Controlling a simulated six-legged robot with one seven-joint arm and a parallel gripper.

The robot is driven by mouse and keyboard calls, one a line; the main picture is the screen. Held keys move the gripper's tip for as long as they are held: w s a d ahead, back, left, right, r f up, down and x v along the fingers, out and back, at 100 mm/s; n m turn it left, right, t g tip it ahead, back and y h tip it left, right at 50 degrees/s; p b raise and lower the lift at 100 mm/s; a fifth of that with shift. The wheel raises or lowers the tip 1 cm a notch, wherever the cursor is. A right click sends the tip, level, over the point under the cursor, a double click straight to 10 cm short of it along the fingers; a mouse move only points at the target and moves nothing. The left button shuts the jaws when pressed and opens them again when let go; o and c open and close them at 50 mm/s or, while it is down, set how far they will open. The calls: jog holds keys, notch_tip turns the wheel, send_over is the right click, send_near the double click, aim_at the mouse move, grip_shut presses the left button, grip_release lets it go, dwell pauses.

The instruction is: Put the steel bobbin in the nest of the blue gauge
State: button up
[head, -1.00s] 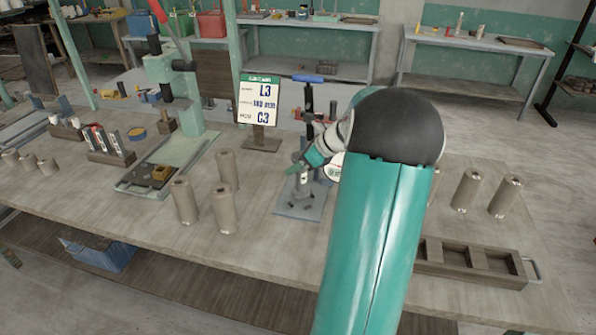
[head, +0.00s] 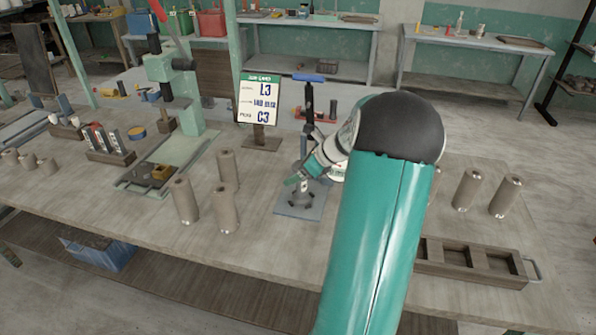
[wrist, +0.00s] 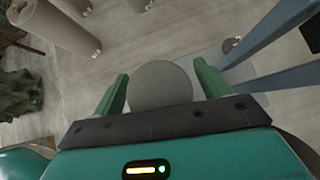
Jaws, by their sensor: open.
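The steel bobbin shows in the wrist view as a round grey end (wrist: 160,84) between my open fingers; I cannot tell whether they touch it. In the head view its grey body (head: 303,186) stands upright under my gripper (head: 304,177). The blue gauge has a blue-grey base plate (head: 313,211) on the bench and a dark post with a blue handle (head: 308,78) behind. Blue bars (wrist: 270,45) show at the right of the wrist view. The bobbin appears to stand in the dark nest (head: 296,201) on the plate; its lower seat is partly hidden.
Several tan cylinders stand left of the gauge, the nearest being one (head: 226,208); more stand at the right (head: 506,197). A sign (head: 258,100) stands behind left. A wooden compartment tray (head: 470,263) lies at the right front. Bench front of the gauge is clear.

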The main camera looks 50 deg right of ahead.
jog(key=shift+r, duration=0.2)
jog(key=v, duration=1.2)
jog(key=w+a+r+m+t+h, duration=0.45)
jog(key=w+a+r+m, duration=0.35)
jog(key=w+r, duration=0.45)
jog(key=w+a+r+m+h, duration=0.1)
jog(key=a+r+m+h, duration=0.35)
jog(key=a+m, duration=0.4)
jog(key=s+a+f+m+g+y, duration=0.2)
jog(key=s+a+f+m, duration=0.2)
jog(key=s+a+m, duration=0.3)
jog(key=s+a+f+m+g+y, duration=0.2)
jog(key=s+a+m, duration=0.5)
jog(key=a, duration=0.4)
jog(key=s+a+f+m+g+y, duration=0.2)
jog(key=s+a+f+m, duration=0.4)
jog(key=a+m, duration=0.3)
jog(key=shift+s+a+g, duration=0.4)
jog(key=shift+s+g, duration=0.2)
jog(key=shift+g, duration=0.15)
